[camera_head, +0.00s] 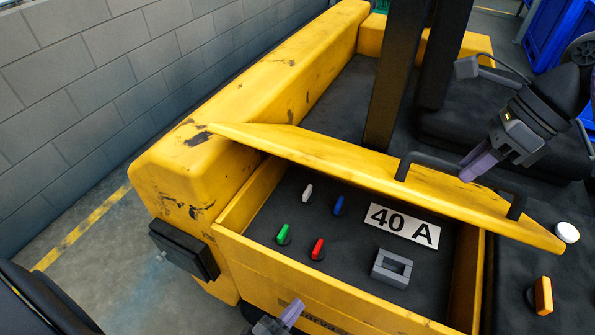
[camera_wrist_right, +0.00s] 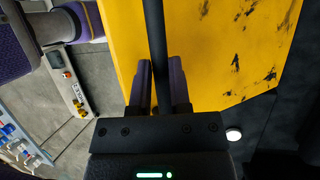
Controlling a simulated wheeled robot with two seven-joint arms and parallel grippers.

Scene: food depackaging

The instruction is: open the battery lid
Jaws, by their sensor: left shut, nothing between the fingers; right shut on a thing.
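The yellow battery lid (camera_head: 320,158) is raised and tilted, with the battery box (camera_head: 262,280) open below it. A black bar handle (camera_head: 447,168) runs along the lid. My right gripper (camera_head: 472,172) is shut on this handle. In the right wrist view the fingers of the gripper (camera_wrist_right: 159,85) close on both sides of the black bar (camera_wrist_right: 156,35), with the scuffed yellow lid (camera_wrist_right: 232,50) behind. My left gripper (camera_head: 292,309) is shut and empty at the bottom edge, by the front wall of the box; most of it is cut off.
Inside the box are white, blue, green and red plugs, a "40 A" label (camera_head: 401,225) and a grey block (camera_head: 391,269). A white knob (camera_head: 567,232) and an orange switch (camera_head: 543,295) sit at right. Dark posts (camera_head: 398,85) rise behind the lid. A brick wall (camera_head: 100,85) stands at left.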

